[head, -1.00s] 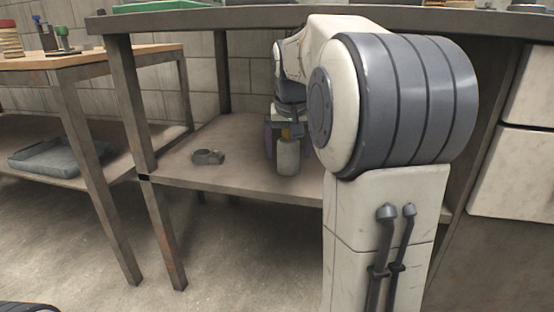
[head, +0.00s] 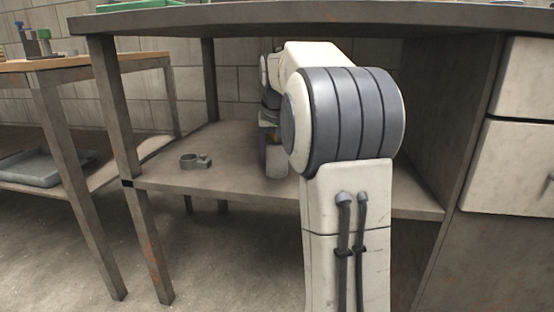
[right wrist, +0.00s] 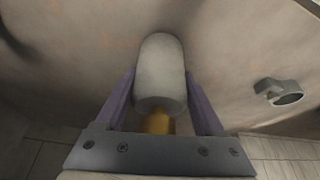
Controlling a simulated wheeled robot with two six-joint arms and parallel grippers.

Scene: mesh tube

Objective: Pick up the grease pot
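The grease pot (head: 277,163) is a pale grey cylinder with a yellow part on top, upright at the lower shelf under the bench. In the right wrist view the pot (right wrist: 160,75) lies between the two purple fingers of my right gripper (right wrist: 160,88), its yellow part (right wrist: 158,123) nearest the palm. Both fingers appear to press against its sides. In the head view my right gripper (head: 268,145) is partly hidden behind my arm, with a purple finger beside the pot. I cannot tell whether the pot touches the shelf. My left gripper is not in view.
A grey ring clamp (head: 195,161) lies on the shelf (head: 230,185) left of the pot; it also shows in the wrist view (right wrist: 279,92). The bench top (head: 300,17) overhangs the arm. Bench legs stand left, drawers (head: 515,165) right. A grey tray (head: 40,167) sits further left.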

